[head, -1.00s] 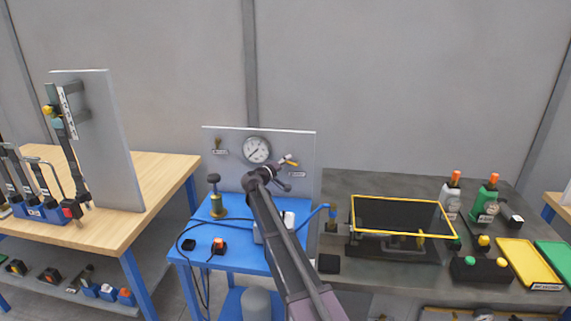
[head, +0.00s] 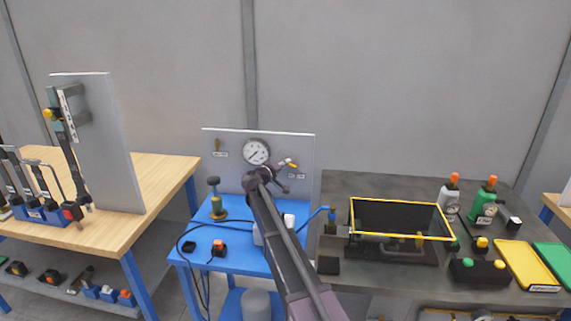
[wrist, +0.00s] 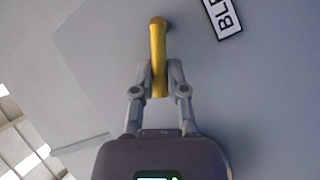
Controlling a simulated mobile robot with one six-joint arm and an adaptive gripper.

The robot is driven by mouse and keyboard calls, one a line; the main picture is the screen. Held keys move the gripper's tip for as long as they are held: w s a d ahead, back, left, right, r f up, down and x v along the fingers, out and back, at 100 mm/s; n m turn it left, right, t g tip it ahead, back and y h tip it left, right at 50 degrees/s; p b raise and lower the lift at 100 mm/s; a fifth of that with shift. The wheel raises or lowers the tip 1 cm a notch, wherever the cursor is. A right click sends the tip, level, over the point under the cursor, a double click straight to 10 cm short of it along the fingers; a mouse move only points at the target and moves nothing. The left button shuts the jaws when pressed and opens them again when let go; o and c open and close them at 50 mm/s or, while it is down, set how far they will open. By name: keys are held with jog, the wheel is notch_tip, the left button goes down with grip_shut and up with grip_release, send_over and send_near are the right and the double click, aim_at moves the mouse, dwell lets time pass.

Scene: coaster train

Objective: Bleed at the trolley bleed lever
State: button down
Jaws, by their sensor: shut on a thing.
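The yellow bleed lever (wrist: 157,45) shows in the wrist view, fixed to the grey panel at its top end. My gripper (wrist: 159,72) has its two fingers closed on either side of the lever's lower part. In the head view the lever (head: 293,165) is a small yellow piece on the right of the trolley's upright panel (head: 302,148). My gripper (head: 283,167) meets it there, and my arm hides part of the panel. A label (wrist: 224,14) with the letters "BL" is beside the lever.
A round gauge (head: 256,151) is on the panel, left of the lever. The blue trolley (head: 235,258) carries a brass fitting (head: 218,207) and hoses. A wooden bench (head: 165,178) stands at left, and a grey bench with a yellow-edged guard (head: 400,238) at right.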

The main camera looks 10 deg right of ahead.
aim_at(298, 159)
jog(key=m+p, duration=0.1)
jog(key=r+m+y+p, duration=0.1)
jog(key=p, duration=0.1)
jog(key=shift+s+d+r+g, duration=0.15)
jog(key=shift+d+r+g, duration=0.15)
jog(key=shift+d+g, duration=0.1)
jog(key=m+y+p, duration=0.1)
jog(key=p, duration=0.1)
jog(key=m+y+p, duration=0.1)
jog(key=shift+s+d+r+m+p, duration=0.15)
jog(key=shift+d+r+m+p, duration=0.2)
jog(key=shift+d+r+m, duration=0.05)
jog(key=shift+s+d+r+m+y+p, duration=0.15)
jog(key=shift+d+m+y+p, duration=0.2)
jog(key=shift+m+y+p, duration=0.2)
jog(key=shift+s+d+m+y+p, duration=0.1)
jog(key=shift+d+m+y+p, duration=0.2)
jog(key=shift+m+y+p, duration=0.25)
jog(key=shift+s+d+m+y+p, duration=0.1)
jog(key=shift+d+m+y+p, duration=0.4)
jog(key=shift+m+y+p, duration=0.4)
jog(key=c, duration=0.7)
grip_release()
jog(key=shift+o, duration=0.2)
jog(key=shift+a+b, duration=0.1)
jog(key=shift+b, duration=0.2)
